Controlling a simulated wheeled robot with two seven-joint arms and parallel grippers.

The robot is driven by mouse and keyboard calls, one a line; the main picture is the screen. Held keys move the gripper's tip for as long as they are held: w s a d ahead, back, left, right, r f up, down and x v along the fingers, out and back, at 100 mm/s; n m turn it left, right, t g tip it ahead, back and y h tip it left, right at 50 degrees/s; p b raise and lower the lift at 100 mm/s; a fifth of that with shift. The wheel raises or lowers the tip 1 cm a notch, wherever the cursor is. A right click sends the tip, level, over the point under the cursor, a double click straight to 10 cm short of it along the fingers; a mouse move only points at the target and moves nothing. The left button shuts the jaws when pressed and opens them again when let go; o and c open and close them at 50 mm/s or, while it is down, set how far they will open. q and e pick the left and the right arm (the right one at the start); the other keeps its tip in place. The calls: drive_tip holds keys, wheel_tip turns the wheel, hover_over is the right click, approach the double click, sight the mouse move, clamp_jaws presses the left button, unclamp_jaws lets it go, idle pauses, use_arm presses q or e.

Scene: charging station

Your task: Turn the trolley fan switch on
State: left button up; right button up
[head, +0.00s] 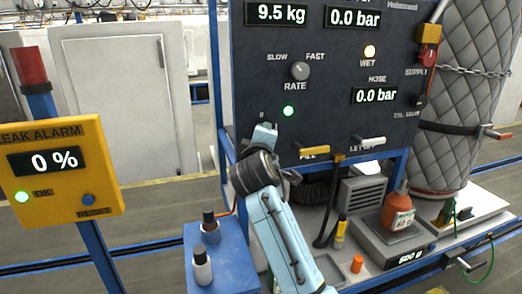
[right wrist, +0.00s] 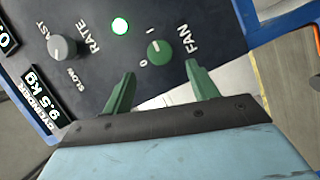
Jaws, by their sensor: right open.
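The fan switch (right wrist: 159,53) is a round green knob on the dark panel, with marks 0 and I beside it and the word FAN. I cannot tell surely which mark its pointer faces. My right gripper (right wrist: 163,84) is open, its two green fingers apart and empty. The knob lies just beyond the fingertips, between their lines, with no contact visible. In the head view my right gripper (head: 266,134) is in front of the panel's lower left and hides the knob. My left gripper is not in view.
The panel (head: 335,115) has a grey rate knob (head: 300,71), a lit green lamp (head: 289,111) and yellow and white handles below. A blue box with bottles (head: 209,222) stands lower left. A yellow leak alarm (head: 60,170) is at far left.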

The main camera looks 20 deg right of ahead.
drive_tip(key=shift+v, duration=2.75)
